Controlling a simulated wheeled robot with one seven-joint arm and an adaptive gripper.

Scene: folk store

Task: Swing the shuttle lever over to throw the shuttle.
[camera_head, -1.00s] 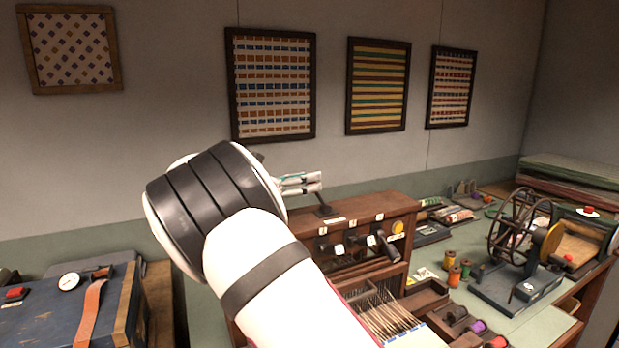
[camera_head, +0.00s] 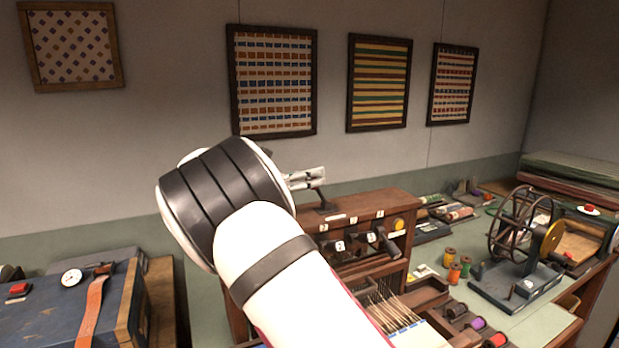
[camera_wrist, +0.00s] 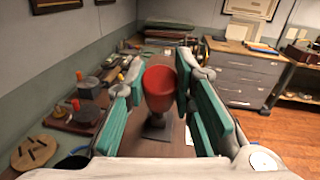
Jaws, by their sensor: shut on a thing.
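The shuttle lever has a rounded red knob (camera_wrist: 159,86) on a dark stem, seen in the wrist view. My gripper (camera_wrist: 161,76) is shut on this knob, with a teal-padded finger on each side. In the head view the lever's dark stem (camera_head: 323,200) rises from the top of the wooden loom (camera_head: 372,201) and leans a little left. My gripper also shows there (camera_head: 308,178), at the top of the stem. The knob is hidden in the head view by the fingers. The shuttle itself cannot be made out.
Small numbered levers (camera_head: 388,245) line the loom's front, above pale warp threads (camera_head: 395,312). A spoked wheel winder (camera_head: 520,225) and thread spools (camera_head: 454,272) stand to the right. A blue case (camera_head: 60,310) is at the left. Framed textiles (camera_head: 273,80) hang behind.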

